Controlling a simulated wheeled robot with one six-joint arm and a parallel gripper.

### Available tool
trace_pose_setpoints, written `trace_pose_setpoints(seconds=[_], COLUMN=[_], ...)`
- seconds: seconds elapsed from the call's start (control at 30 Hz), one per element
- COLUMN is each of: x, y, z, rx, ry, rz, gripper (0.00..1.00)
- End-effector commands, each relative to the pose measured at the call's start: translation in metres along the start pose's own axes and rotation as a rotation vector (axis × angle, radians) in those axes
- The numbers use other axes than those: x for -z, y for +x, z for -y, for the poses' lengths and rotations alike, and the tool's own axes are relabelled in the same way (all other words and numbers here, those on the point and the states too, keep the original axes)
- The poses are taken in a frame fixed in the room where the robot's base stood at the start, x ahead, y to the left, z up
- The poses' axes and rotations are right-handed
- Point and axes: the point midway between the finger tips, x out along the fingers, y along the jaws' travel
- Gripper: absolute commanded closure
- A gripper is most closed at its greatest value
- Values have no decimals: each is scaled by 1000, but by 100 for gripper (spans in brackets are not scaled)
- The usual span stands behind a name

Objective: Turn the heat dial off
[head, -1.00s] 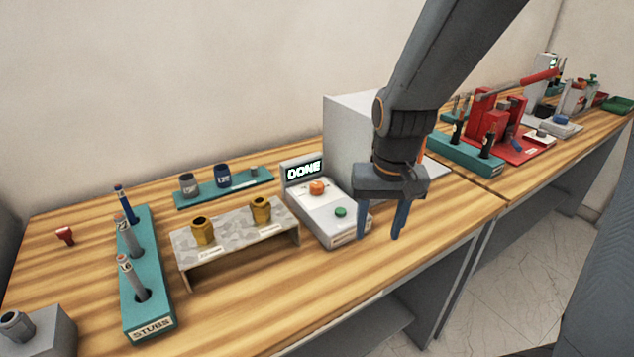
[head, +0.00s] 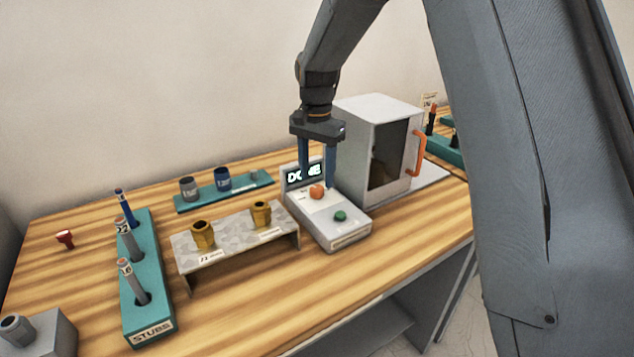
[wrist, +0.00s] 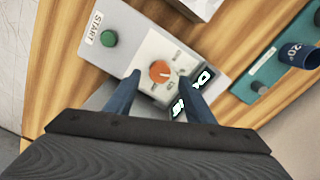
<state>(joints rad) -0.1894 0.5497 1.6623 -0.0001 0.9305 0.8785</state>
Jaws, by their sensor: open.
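The orange heat dial (head: 317,191) sits on a light grey control box (head: 345,233) with a green button (head: 340,216) and a display (head: 304,174) that reads DONE, partly hidden by a finger. My gripper (head: 317,184) is open and points down over the dial, one blue finger on each side of it in the head view. In the wrist view the dial (wrist: 159,71) shows beyond and between the two fingertips (wrist: 160,76). I cannot tell whether the fingers touch it. The green START button (wrist: 109,38) is left of the dial there.
A white cabinet (head: 350,122) with an orange handle (head: 418,152) stands right behind the box. A grey stand (head: 235,243) with two brass pieces is to the left. A teal STUBS rack (head: 150,318) is farther left.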

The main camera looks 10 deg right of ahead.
Motion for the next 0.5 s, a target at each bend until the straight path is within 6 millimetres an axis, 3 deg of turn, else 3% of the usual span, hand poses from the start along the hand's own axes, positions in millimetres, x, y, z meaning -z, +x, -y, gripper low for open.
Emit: trace_pose_setpoints(seconds=[0.2,0.5], x=[0,0], y=[28,39], z=[-1,0], rx=[-1,1], ry=[-1,-1], rz=[1,-1], gripper=[51,51])
